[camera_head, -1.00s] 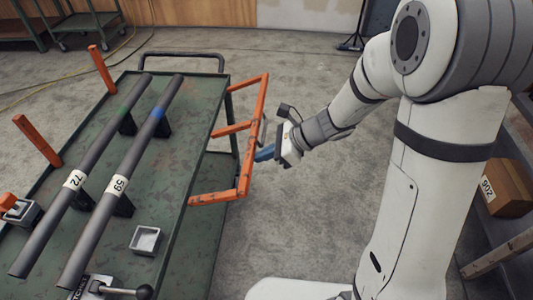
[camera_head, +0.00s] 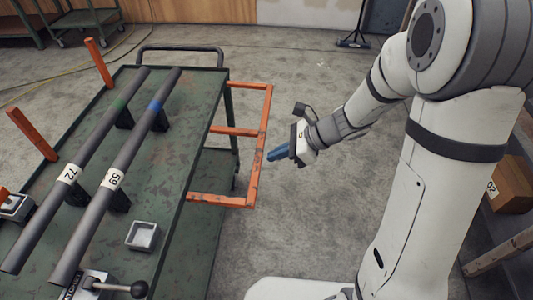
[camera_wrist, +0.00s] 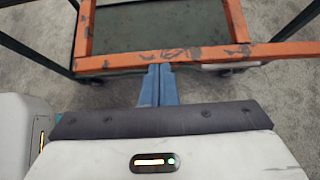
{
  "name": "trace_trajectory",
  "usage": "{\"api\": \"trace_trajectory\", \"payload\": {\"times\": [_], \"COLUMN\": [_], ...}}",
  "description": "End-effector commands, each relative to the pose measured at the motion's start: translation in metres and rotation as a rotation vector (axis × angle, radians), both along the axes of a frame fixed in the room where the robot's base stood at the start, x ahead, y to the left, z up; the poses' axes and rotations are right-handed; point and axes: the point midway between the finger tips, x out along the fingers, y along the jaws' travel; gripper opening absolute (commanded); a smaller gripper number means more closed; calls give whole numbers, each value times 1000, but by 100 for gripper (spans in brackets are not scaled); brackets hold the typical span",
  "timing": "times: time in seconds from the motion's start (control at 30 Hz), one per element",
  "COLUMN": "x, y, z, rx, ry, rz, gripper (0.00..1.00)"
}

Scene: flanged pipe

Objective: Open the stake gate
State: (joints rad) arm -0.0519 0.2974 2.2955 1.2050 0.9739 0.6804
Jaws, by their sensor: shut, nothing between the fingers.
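The stake gate (camera_head: 263,135) is an orange frame of a long rail and several crossbars. It sticks out flat, roughly level with the deck, from the right side of the green cart (camera_head: 190,130). In the wrist view its worn rail (camera_wrist: 200,53) crosses the picture just ahead of my fingers. My gripper (camera_head: 269,156) is shut and empty, with blue fingers, just outside the rail on its right. The fingers also show in the wrist view (camera_wrist: 158,72). A small gap to the rail shows in the head view.
Two grey pipes, marked 72 (camera_head: 90,145) and 59 (camera_head: 130,155), lie on black supports on the cart. Orange stakes (camera_head: 32,133) stand along its left side. A small tray (camera_head: 142,236) and a lever clamp (camera_head: 110,287) are near. Floor (camera_head: 310,220) right of the gate is clear.

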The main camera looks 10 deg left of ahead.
Motion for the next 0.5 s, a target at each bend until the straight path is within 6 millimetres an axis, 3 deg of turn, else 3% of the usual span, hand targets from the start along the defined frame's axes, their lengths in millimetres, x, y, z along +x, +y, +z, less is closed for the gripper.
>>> {"api": "trace_trajectory", "payload": {"times": [0.03, 0.2, 0.5], "x": [1, 1, 0], "y": [-10, -35, -53], "z": [17, 41, 58], "rx": [1, 0, -1], "ry": [-5, -2, 1], "rz": [-4, -5, -1], "gripper": [0, 0, 0]}}
